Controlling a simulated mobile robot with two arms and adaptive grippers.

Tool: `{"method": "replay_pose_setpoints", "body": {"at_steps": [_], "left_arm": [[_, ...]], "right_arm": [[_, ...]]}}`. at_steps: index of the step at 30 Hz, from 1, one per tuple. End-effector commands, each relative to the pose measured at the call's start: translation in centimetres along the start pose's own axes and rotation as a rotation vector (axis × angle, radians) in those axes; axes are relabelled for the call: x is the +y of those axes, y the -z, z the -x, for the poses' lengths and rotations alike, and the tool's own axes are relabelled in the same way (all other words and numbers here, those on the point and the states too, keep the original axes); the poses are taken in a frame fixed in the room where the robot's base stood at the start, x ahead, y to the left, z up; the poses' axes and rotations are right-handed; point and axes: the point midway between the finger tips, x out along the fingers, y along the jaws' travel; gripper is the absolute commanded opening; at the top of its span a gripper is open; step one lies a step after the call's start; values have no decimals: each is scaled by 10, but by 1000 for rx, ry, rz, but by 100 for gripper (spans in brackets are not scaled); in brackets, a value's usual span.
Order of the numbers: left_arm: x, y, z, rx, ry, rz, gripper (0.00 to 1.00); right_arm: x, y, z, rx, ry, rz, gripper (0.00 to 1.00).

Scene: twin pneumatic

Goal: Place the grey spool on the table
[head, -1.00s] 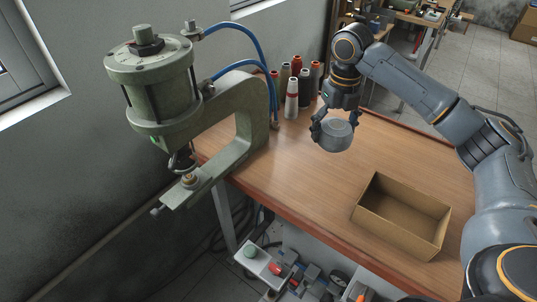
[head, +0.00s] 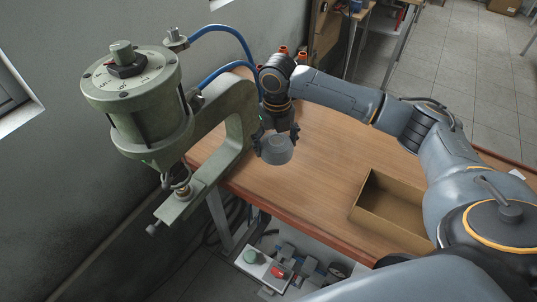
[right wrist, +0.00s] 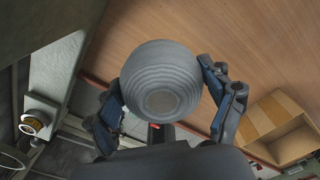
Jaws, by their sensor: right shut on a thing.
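The grey spool (head: 277,150) is a rounded grey piece, held above the left part of the wooden table (head: 325,165). My right gripper (head: 276,143) is shut on it, with one finger on each side. In the right wrist view the spool (right wrist: 161,80) shows ridged rings and a flat round end, between the fingers of the gripper (right wrist: 165,95). In the head view the table surface shows below and around the spool. I cannot tell the exact height of the gap. My left gripper is not in view.
A green pneumatic press (head: 135,105) stands left of the spool, its frame close to my right gripper. An open cardboard box (head: 392,208) sits on the table at right. Thread spools (head: 301,57) at the back are mostly hidden by my arm. The table's middle is clear.

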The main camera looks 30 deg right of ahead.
Motion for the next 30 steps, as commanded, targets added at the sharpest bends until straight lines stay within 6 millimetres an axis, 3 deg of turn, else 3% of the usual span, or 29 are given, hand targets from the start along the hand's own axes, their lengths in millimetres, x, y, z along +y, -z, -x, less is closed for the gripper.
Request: {"method": "replay_pose_setpoints", "body": {"at_steps": [4, 9, 15, 26, 27, 30], "left_arm": [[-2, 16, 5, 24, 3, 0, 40], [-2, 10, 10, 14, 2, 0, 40], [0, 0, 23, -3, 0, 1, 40], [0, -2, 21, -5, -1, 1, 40], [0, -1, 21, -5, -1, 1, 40], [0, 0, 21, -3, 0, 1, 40]], "right_arm": [[11, 0, -12, -1, 0, -1, 45], [22, 1, -25, 2, 0, 1, 45], [20, 0, -51, 1, 2, -1, 45], [20, 0, -57, -2, 1, 0, 45], [20, 0, -57, -2, 1, 0, 85], [20, 0, -57, -2, 1, 0, 100]]}}
